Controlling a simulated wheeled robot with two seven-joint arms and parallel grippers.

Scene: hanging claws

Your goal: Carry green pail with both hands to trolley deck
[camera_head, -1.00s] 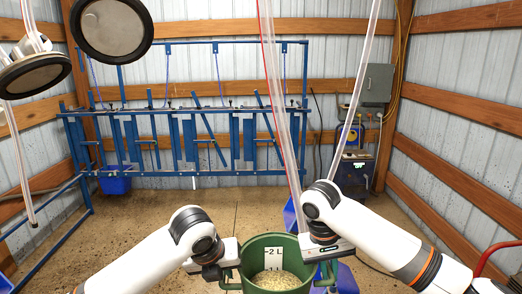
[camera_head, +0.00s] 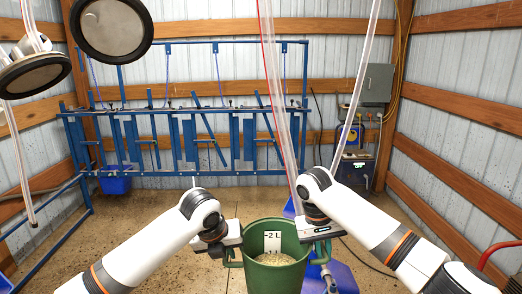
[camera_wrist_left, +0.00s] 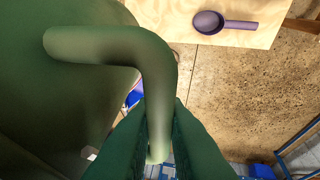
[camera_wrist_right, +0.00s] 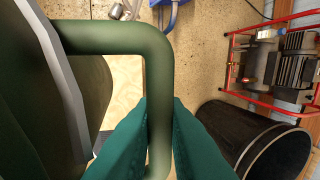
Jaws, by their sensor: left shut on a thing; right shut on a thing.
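The green pail (camera_head: 258,281) is in the lower middle of the head view, upright, with pale grain inside and a white "2 L" mark on its inner wall. My left gripper (camera_head: 232,258) is shut on the pail's left handle, which also shows between its fingers in the left wrist view (camera_wrist_left: 160,140). My right gripper (camera_head: 322,248) is shut on the right handle, also between its fingers in the right wrist view (camera_wrist_right: 160,130). The pail's bottom is out of view. I cannot pick out the trolley deck for sure.
A purple scoop (camera_wrist_left: 210,22) lies on a pale wooden top (camera_wrist_left: 170,18). A black drum (camera_wrist_right: 255,140) and a red-framed machine (camera_wrist_right: 290,58) stand on the right side. Clear hoses (camera_head: 283,120) hang behind the pail. Open floor (camera_head: 150,205) lies ahead, before the blue rack (camera_head: 185,130).

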